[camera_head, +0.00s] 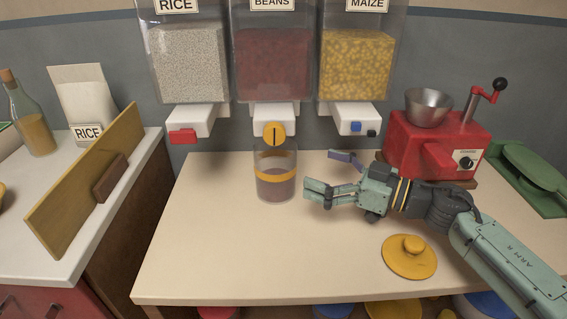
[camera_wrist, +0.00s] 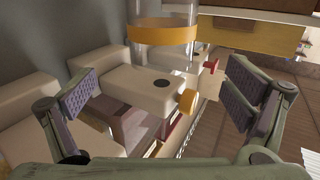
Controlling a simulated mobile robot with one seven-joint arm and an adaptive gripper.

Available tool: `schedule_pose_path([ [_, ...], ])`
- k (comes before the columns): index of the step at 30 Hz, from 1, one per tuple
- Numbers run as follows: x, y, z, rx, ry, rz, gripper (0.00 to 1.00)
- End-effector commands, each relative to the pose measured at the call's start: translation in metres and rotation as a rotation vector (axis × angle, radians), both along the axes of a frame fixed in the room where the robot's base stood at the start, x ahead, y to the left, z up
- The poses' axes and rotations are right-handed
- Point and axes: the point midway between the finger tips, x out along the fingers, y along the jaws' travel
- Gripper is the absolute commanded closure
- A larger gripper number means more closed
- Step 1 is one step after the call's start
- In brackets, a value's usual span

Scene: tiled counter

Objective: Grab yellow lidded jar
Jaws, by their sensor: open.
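A clear jar with a yellow band (camera_head: 276,176) stands upright on the counter below the middle dispenser, partly filled with something reddish-brown. A yellow lid with a knob (camera_head: 409,258) lies apart from it on the counter, nearer the front right. My gripper (camera_head: 321,172) is open and empty just right of the jar, its fingers pointing left towards it without touching. In the wrist view, the jar (camera_wrist: 163,36) shows at the top, between and beyond the spread fingers (camera_wrist: 160,92); part of it is cut off by the frame.
Dispensers for rice (camera_head: 188,65), beans (camera_head: 273,65) and maize (camera_head: 356,65) hang above the counter; the beans spout with its yellow knob (camera_head: 275,134) sits close over the jar. A red grinder (camera_head: 437,145) stands behind my arm. The front left of the counter (camera_head: 205,255) is clear.

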Motion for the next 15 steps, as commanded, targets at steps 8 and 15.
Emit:
schedule_pose_path([
  [8, 0.018, 0.033, 0.002, 0.001, -0.001, 0.004, 0.04],
  [15, 0.029, 0.051, 0.000, 0.001, -0.001, 0.001, 0.04],
])
